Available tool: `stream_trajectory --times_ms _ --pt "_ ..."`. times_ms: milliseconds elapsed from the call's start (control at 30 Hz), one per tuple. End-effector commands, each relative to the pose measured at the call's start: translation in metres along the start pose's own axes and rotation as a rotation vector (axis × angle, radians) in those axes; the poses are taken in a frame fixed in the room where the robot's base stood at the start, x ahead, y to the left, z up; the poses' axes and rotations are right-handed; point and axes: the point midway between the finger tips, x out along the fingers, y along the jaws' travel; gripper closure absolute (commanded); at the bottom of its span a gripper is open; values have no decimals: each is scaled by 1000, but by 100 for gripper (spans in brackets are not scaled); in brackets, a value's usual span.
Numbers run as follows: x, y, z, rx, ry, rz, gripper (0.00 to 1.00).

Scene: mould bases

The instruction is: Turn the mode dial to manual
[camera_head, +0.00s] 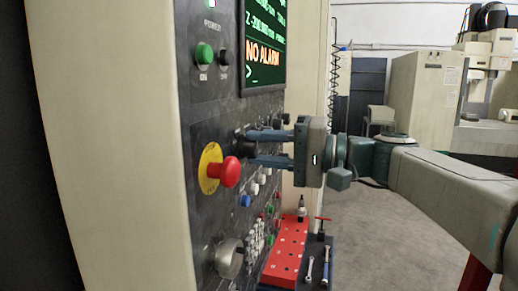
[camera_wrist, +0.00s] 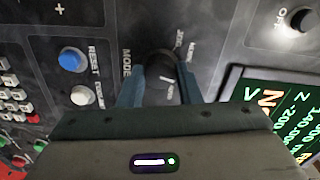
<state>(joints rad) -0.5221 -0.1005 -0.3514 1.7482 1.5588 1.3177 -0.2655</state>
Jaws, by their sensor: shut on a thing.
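The mode dial (camera_wrist: 158,66) is a round black knob on the dark control panel, beside the printed word MODE in the wrist view. My gripper (camera_wrist: 160,80) has one blue finger on each side of the dial and is shut on it. In the head view my gripper (camera_head: 249,148) reaches in from the right to the panel, and its fingers mostly hide the dial. The small position labels around the dial are blurred and partly covered. I cannot tell which position the dial points to.
A red emergency-stop button (camera_head: 225,171) on a yellow disc sits just below left of my fingers. A green button (camera_head: 203,53) and a screen reading NO ALARM (camera_head: 263,57) are above. A blue reset button (camera_wrist: 72,60) is near the dial.

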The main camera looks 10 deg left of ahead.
Motion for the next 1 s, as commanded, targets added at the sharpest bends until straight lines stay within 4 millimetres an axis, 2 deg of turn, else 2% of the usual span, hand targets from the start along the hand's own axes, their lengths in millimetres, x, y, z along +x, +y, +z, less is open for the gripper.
stream_trajectory --times_ms 33,400,433,500,833,1000 --pt "0 5 0 8 -2 9 92" --pt "0 5 0 10 -3 8 92" --pt "0 5 0 10 -3 8 61" --pt "0 4 0 9 -2 7 47" --pt "-3 2 0 6 -2 2 47" --pt "-27 3 0 4 3 3 47"
